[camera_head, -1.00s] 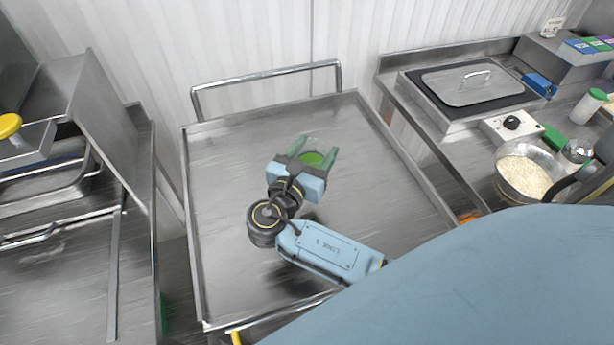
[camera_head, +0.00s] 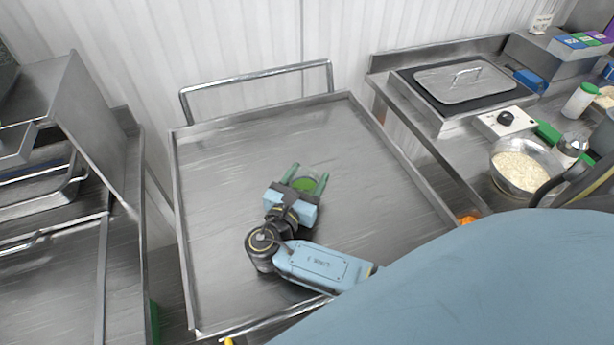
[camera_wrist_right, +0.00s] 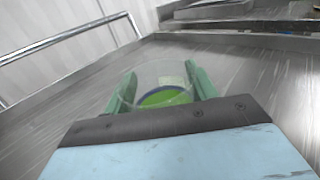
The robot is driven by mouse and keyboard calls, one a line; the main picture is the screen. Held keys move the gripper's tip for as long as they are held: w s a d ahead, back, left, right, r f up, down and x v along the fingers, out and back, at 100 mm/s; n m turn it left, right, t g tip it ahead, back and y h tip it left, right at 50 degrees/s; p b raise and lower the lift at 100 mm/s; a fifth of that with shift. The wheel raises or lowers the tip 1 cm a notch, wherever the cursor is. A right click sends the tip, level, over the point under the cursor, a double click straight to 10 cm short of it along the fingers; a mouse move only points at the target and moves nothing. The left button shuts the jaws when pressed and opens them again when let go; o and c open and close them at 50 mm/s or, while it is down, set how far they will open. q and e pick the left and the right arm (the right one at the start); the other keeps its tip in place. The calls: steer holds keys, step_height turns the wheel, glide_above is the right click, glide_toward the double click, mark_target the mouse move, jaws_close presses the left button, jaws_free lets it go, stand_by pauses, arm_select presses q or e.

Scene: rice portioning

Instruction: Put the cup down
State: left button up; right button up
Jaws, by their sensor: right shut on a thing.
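A clear cup with green in its bottom (camera_head: 305,184) is between the green fingers of my right gripper (camera_head: 305,176), above or on the steel cart top (camera_head: 230,160). I cannot tell whether its base touches the metal. In the right wrist view the cup (camera_wrist_right: 163,85) is see-through and roughly upright, with a finger of my right gripper (camera_wrist_right: 165,88) against each side. My left gripper is not in view.
The cart top around the cup is bare, with raised edges and a rail (camera_head: 260,75) at the back. A counter at right holds a bowl of rice (camera_head: 520,172) and a lidded pan (camera_head: 468,82). Steel shelving (camera_head: 75,130) stands at left.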

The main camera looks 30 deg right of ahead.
steer(key=o, duration=1.1)
steer(key=shift+o, duration=0.2)
steer(key=v, duration=1.2)
steer(key=shift+a+r, duration=0.1)
